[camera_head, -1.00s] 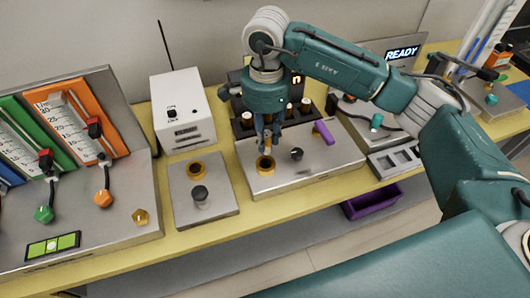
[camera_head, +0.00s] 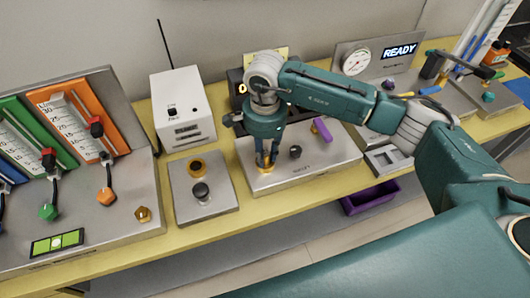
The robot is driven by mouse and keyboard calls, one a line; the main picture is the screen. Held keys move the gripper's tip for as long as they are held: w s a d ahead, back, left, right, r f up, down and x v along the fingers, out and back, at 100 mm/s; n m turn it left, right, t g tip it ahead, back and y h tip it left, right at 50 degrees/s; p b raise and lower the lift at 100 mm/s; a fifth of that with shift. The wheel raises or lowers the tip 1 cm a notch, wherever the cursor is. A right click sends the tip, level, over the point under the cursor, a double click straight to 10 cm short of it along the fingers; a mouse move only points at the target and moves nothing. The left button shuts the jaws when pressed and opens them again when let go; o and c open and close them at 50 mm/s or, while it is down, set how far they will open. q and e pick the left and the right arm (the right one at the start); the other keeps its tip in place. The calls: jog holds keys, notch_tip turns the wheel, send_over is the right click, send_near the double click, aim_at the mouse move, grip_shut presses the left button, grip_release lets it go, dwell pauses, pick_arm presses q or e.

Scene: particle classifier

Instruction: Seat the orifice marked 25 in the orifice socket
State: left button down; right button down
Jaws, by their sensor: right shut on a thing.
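My right gripper (camera_head: 266,161) points straight down, its fingers shut on a small part, taken to be the orifice. The fingers hide nearly all of that part, and no 25 mark can be read. The fingertips are right at the brass-ringed orifice socket (camera_head: 265,170) on the left side of the grey middle plate (camera_head: 292,174). Only a little of the ring shows around the fingers. I cannot tell whether the part is in the socket or just above it. My left gripper is not in view.
A black knob (camera_head: 295,152) and a purple handle (camera_head: 322,130) stand right of the socket. A plate with another brass ring (camera_head: 197,167) and black knob (camera_head: 201,191) is at left, before a white box (camera_head: 184,108). A purple bin (camera_head: 370,197) sits lower right.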

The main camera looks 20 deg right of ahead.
aim_at(265, 152)
jog(key=c, duration=1.5)
grip_release()
jog(key=shift+o, duration=0.2)
jog(key=shift+r+p, duration=0.25)
jog(key=shift+p, duration=0.05)
notch_tip(265, 152, up, 12)
jog(key=b, duration=0.3)
jog(key=shift+b, duration=0.3)
jog(key=shift+f, duration=0.15)
